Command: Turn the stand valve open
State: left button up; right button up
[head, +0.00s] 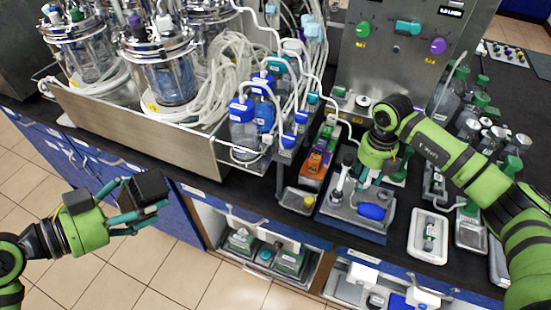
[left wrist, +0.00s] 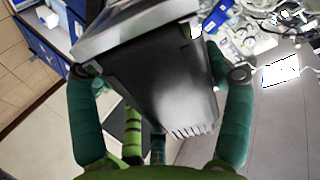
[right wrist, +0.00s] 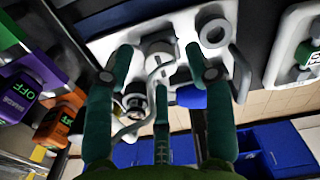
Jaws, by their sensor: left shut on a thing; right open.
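A small stand with a pale base (head: 350,205) is on a tray on the black bench, below my right gripper (head: 378,178). A blue part (head: 372,211) lies on its front; it also shows in the right wrist view (right wrist: 190,97). My left gripper (head: 138,200) is shut on a black box-shaped thing (left wrist: 165,95), held off the bench's front left.
Orange and green switch blocks (head: 316,160) stand left of the stand. A white tray (head: 428,236) is at its right. Glass vessels (head: 165,75), tubing and blue-capped bottles (head: 243,125) fill the back left. Bottles crowd the right. Floor at the front left is clear.

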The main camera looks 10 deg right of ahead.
pick_arm(q)
jog(key=shift+w+d+r, duration=0.1)
jog(key=shift+d+r, duration=0.1)
pick_arm(e)
jog(key=shift+d+f, duration=0.1)
jog(key=shift+f, duration=0.25)
grip_shut()
pick_arm(q)
jog(key=shift+f, duration=0.1)
